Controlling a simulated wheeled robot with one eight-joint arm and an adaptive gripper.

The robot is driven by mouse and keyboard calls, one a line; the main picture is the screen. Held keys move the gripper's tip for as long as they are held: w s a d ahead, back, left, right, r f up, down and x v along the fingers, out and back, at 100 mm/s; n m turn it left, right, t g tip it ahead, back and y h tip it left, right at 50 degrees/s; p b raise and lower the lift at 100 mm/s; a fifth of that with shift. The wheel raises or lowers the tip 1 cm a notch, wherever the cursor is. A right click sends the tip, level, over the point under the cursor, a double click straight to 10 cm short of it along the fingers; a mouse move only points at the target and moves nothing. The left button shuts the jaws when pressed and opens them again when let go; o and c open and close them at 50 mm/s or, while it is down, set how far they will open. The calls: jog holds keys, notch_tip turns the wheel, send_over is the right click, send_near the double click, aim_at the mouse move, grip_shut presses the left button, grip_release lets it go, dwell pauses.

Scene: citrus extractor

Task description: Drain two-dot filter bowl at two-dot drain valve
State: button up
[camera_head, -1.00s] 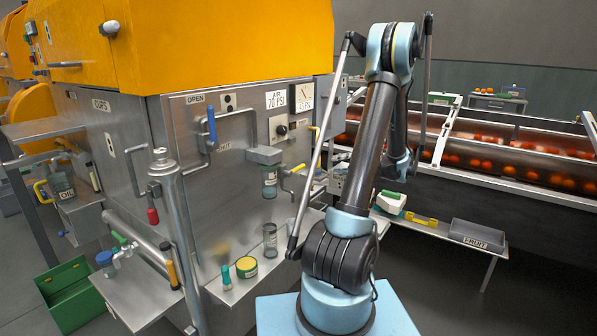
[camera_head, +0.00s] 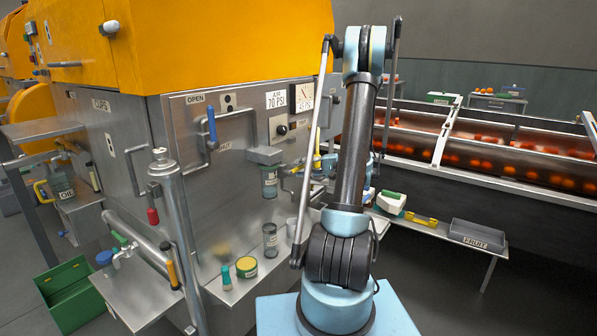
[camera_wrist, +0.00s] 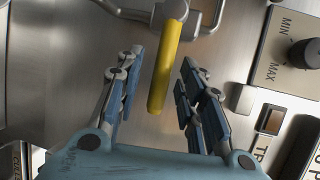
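A clear filter bowl (camera_head: 270,182) hangs under a grey filter head (camera_head: 264,155) on the steel panel in the head view. A small yellow lever (camera_head: 298,169) is just right of it. In the wrist view a yellow handle (camera_wrist: 167,65) on a bent metal pipe lies between the fingers of my gripper (camera_wrist: 158,88). The gripper is open, with a gap on both sides of the handle. I cannot tell which valve this handle belongs to. In the head view my arm hides most of the gripper.
A MIN/MAX knob (camera_wrist: 305,53) is close to the right finger. A blue-handled lever (camera_head: 212,128) and a gauge (camera_head: 303,97) are on the panel. A shelf below holds a grey cylinder (camera_head: 270,240) and a yellow-green tin (camera_head: 246,267).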

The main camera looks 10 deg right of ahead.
jog(key=shift+x, duration=0.75)
grip_shut()
jog(key=shift+a, duration=0.15)
